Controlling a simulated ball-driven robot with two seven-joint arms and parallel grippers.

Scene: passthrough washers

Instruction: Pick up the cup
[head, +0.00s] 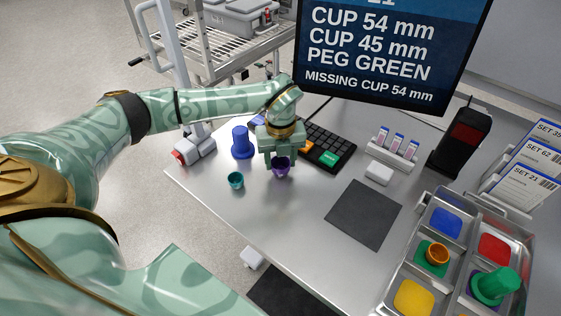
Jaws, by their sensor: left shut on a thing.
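My left gripper (281,160) reaches down over the table from the upper left. It is shut on a small purple cup (281,171), with the fingers at the cup's rim. I cannot tell whether the cup touches the table. A teal cup (236,180) stands on the table to the left of the purple one. An orange cup (437,254) sits on the green pad of the metal tray (388,283) at the lower right. My right gripper is not in view.
A blue peg (242,142) stands behind the teal cup. A green peg (495,287) is in the tray. A keyboard (333,150), a dark mat (363,214), a vial rack (392,151) and a scanner (459,139) lie around. The monitor (385,50) stands behind. The table's front-left edge is close to the cups.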

